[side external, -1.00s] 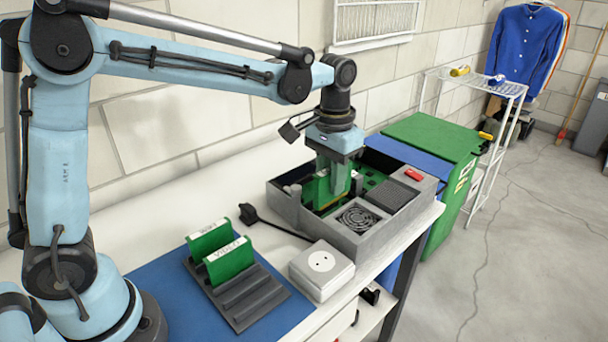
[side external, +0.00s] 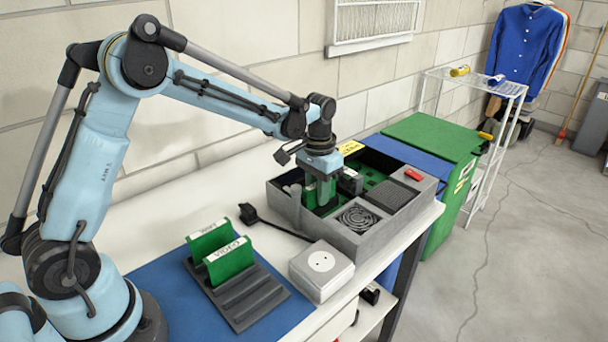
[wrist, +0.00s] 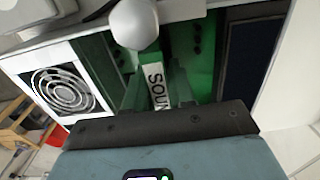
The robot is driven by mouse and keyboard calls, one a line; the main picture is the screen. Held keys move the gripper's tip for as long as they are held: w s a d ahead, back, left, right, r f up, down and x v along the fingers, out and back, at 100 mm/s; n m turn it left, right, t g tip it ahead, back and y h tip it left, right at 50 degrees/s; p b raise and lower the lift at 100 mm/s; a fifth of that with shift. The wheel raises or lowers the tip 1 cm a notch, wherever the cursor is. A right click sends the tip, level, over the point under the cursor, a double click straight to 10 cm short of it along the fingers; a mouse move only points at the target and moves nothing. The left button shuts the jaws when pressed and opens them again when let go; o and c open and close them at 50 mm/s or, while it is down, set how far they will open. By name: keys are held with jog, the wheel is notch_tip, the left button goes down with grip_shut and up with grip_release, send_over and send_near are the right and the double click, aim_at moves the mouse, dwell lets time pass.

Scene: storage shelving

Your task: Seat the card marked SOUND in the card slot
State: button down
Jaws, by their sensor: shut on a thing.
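The card marked SOUND is green with a white label (wrist: 157,88), read in part as "SOUN" in the wrist view. My gripper (side external: 322,198) is shut on it, pointing down inside the open grey case (side external: 372,243). In the wrist view the fingers (wrist: 160,95) stand on either side of the label. The card's lower edge and the card slot are hidden by the gripper and the case wall, so I cannot tell whether the card is in the slot. The green board (side external: 378,192) lies on the case floor.
A round-topped post (side external: 295,191) stands close left of my gripper. A rack (side external: 250,300) holds two other green cards. A white box (side external: 321,270) stands before the case.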

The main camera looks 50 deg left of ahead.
jog(key=shift+f, duration=0.1)
jog(key=c, duration=1)
grip_release()
jog(key=shift+o, duration=0.2)
notch_tip(320, 180, up, 12)
jog(key=shift+f, duration=0.2)
jog(key=s+d+f+t, duration=0.1)
jog(key=s+t, duration=0.6)
jog(key=s, duration=1)
jog(key=shift+d+f, duration=0.25)
jog(key=shift+f, duration=0.15)
jog(key=shift+s, duration=0.1)
